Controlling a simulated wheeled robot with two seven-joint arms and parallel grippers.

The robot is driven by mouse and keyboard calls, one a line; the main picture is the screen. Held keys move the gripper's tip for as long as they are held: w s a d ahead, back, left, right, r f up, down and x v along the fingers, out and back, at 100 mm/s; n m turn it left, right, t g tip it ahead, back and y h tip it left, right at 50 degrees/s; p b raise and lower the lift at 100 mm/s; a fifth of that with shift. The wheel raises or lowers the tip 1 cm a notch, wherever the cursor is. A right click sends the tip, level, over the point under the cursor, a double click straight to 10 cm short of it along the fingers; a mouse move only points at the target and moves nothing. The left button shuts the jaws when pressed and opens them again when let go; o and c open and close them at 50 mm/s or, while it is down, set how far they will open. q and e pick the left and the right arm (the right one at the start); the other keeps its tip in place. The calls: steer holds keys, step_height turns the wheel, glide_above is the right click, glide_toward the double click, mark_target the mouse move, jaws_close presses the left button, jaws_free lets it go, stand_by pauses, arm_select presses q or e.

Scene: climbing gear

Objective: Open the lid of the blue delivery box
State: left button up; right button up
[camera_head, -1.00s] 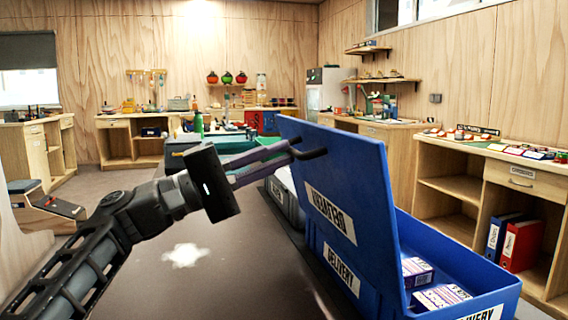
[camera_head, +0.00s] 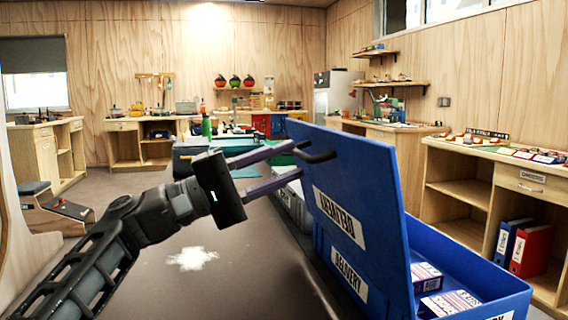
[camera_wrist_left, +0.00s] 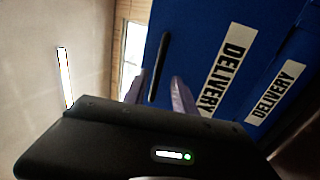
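The blue delivery box (camera_head: 375,285) stands at the lower right in the head view. Its lid (camera_head: 352,180) is raised steeply, tilted a little back, with an upside-down "DELIVERY" label. A dark bar handle (camera_head: 318,157) sticks out near the lid's upper left edge. My left gripper (camera_head: 296,160) is open at the handle, with its purple fingers spread. In the left wrist view the handle (camera_wrist_left: 158,68) shows between the fingertips, with gaps on both sides. My right gripper is not in view.
Small printed cartons (camera_head: 448,302) lie inside the box. A grey bin (camera_head: 291,200) stands behind the lid. A wooden shelf unit (camera_head: 460,190) with red and blue binders stands at the right.

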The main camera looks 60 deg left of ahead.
arm_select(q)
steer(key=p+v, duration=0.1)
steer(key=v, duration=0.6)
steer(key=shift+s+f, duration=0.15)
steer(key=shift+a, duration=0.1)
stand_by(0.3)
